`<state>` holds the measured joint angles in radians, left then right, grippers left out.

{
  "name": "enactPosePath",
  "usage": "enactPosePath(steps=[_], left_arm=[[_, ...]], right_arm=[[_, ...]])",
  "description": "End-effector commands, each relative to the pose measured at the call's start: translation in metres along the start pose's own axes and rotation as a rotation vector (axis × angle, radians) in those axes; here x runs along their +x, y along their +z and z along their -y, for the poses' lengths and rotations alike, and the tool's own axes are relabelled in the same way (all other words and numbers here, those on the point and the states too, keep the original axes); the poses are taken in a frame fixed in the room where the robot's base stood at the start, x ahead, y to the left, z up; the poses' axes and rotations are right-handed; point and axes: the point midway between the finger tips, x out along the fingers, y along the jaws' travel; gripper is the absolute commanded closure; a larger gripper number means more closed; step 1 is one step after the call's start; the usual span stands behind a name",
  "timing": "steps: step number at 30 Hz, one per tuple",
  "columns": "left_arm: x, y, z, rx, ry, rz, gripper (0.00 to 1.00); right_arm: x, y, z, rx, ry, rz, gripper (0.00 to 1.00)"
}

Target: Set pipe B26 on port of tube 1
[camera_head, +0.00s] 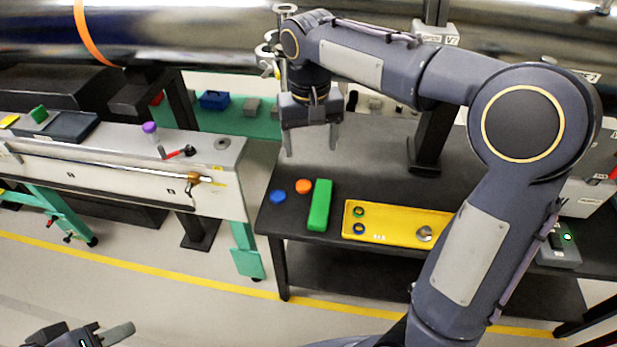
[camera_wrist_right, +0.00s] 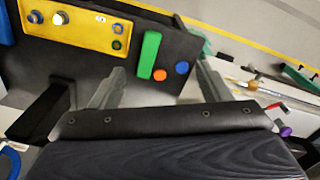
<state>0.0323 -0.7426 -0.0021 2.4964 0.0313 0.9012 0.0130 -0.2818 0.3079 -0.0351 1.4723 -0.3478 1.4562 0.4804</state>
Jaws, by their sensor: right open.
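A large shiny steel tube (camera_head: 190,35) runs across the back in the head view; I cannot read a number on it. A flanged metal fitting (camera_head: 268,50) stands at its front, partly behind my right arm. A yellow tray (camera_head: 390,212) on the dark bench holds a green ring, a blue ring and a short silver piece (camera_head: 425,233). I cannot tell which part is pipe B26. My right gripper (camera_head: 311,148) is open and empty above the bench's left part. My left gripper (camera_head: 95,335) is low at bottom left, mostly cut off.
A green block (camera_head: 320,205), an orange disc (camera_head: 303,186) and a blue disc (camera_head: 278,197) lie left of the tray. The bench (camera_head: 375,150) is bare behind them. A dark post (camera_head: 430,140) rises from it. A white rail unit (camera_head: 110,175) stands left, across a gap.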

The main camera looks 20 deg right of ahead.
Motion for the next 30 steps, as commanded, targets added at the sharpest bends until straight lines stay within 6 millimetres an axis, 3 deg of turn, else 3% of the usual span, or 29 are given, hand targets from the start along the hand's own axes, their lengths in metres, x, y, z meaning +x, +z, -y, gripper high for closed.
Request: enactPosePath(steps=[1,6,15,26,30], left_arm=[[0.004,0.002,0.002,0.0,0.0,0.0,0.64],[0.011,0.006,0.005,0.0,0.0,0.0,0.64],[0.02,0.01,0.009,0.0,0.0,0.0,0.64],[0.021,0.011,0.01,0.0,0.0,0.0,0.64],[0.021,0.011,0.009,0.0,0.0,0.0,0.64]], right_arm=[[0.014,-0.002,0.0,-0.004,0.002,0.003,0.3],[0.048,-0.007,0.002,-0.021,0.003,0.003,0.3],[0.091,-0.013,0.003,-0.043,0.003,0.002,0.3],[0.099,-0.012,0.002,-0.049,-0.002,-0.002,0.3],[0.087,0.007,-0.012,-0.043,-0.054,-0.027,0.3]])
